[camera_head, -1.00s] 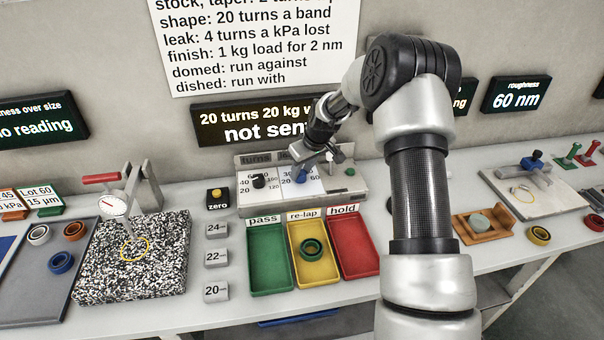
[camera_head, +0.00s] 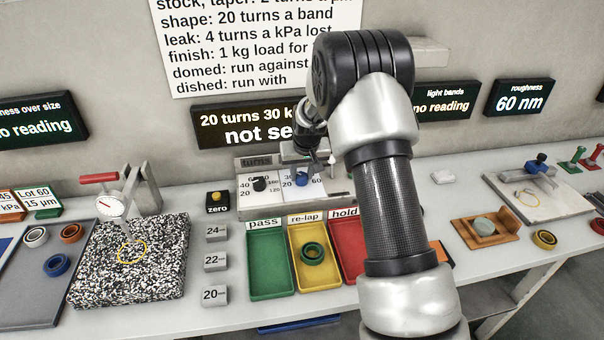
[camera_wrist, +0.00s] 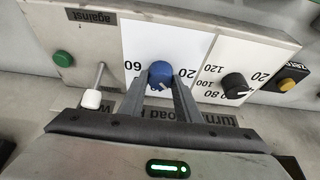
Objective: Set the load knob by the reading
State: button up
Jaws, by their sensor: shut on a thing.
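The blue load knob (camera_head: 302,179) sits on the white dial panel of the control box (camera_head: 272,210). It also shows in the wrist view (camera_wrist: 160,72), between my fingers. My gripper (camera_wrist: 161,82) is shut on the blue knob; in the head view my arm partly covers it. The display above the box (camera_head: 245,127) reads "20 turns 30 k…" and "not se…", the rest hidden by my arm. The roughness display (camera_head: 517,97) reads 60 nm. The wall sheet (camera_head: 250,45) says "finish: 1 kg load for", its end hidden.
A black knob (camera_wrist: 234,84), a white-tipped lever (camera_wrist: 91,98) and a green button (camera_wrist: 62,58) flank the blue knob. Green (camera_head: 270,289), yellow and red trays stand in front of the box. A zero button (camera_head: 217,197) stands left of it.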

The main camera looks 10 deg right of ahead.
jog(key=o, duration=1.1)
jog(key=shift+c, duration=0.2)
jog(key=p+v, duration=0.1)
jog(key=v, duration=1.6)
jog(key=shift+r, duration=0.25)
jog(key=s+r+p, duration=0.7)
jog(key=s+r, duration=1.2)
jog(key=s, duration=0.3)
jog(key=s+t+p, duration=0.1)
jog(key=s+p, duration=0.2)
jog(key=s, duration=0.9)
jog(key=shift+r, duration=0.35)
